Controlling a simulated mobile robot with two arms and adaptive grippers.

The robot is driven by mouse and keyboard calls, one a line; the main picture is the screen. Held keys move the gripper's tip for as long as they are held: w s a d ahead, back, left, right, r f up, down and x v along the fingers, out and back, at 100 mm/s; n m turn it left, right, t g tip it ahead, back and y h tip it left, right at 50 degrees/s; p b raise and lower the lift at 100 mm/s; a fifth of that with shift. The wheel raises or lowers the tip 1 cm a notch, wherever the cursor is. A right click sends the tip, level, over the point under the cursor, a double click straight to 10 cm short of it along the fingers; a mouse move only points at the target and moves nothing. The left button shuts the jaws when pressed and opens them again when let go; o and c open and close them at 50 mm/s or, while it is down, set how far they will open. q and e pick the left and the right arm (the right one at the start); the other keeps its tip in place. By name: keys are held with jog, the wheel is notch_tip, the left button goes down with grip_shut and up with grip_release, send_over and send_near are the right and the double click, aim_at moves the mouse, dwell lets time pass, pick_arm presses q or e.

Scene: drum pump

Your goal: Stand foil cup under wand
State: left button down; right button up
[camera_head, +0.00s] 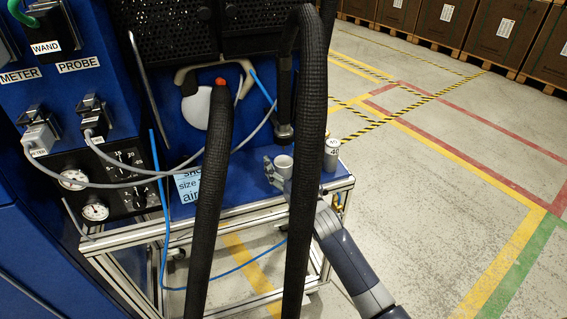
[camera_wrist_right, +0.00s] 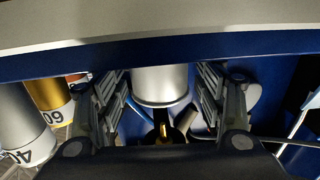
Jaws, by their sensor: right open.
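A small pale foil cup (camera_head: 284,163) stands on the blue shelf top, partly hidden by the thick black hose and my gripper. The dark wand (camera_head: 284,128) hangs with its tip just above the cup in the head view; I cannot tell whether they line up in depth. My right gripper (camera_head: 275,175) is at the cup. In the right wrist view, the silvery cup (camera_wrist_right: 160,85) is between the two spread fingers of the gripper (camera_wrist_right: 163,108), with gaps on both sides. My left gripper is not in view.
A can marked 40 (camera_head: 332,154) stands right of the cup; it also shows in the wrist view (camera_wrist_right: 22,130) beside a yellow-banded can (camera_wrist_right: 48,95). A thick black hose (camera_head: 308,130) hangs close by. The blue shelf has an aluminium frame (camera_head: 235,212). The floor at right is free.

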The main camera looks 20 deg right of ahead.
jog(key=shift+r, duration=0.2)
jog(key=shift+s+f, duration=0.15)
jog(key=shift+s, duration=0.2)
jog(key=s+d, duration=0.1)
jog(key=s, duration=1)
jog(key=shift+s+d, duration=0.15)
jog(key=shift+d, duration=0.05)
jog(key=s+f+g+h, duration=0.1)
jog(key=s+f+g, duration=0.25)
jog(key=f, duration=1.55)
jog(key=s+d+f+g, duration=0.1)
jog(key=s+f+g, duration=0.2)
jog(key=s+f, duration=0.55)
jog(key=s+f+g, duration=0.3)
jog(key=s+f, duration=0.2)
jog(key=f, duration=0.7)
jog(key=s+f+g, duration=0.2)
jog(key=s+f, duration=0.3)
jog(key=s, duration=0.5)
jog(key=s+f+g, duration=0.3)
jog(key=s+f, duration=0.2)
jog(key=s, duration=0.6)
jog(key=s+d+f+n+g+h, duration=0.1)
jog(key=s+f, duration=0.4)
jog(key=s, duration=0.5)
jog(key=shift+s+f+g, duration=0.25)
jog(key=shift+f+g, duration=0.15)
jog(key=shift+g, duration=0.25)
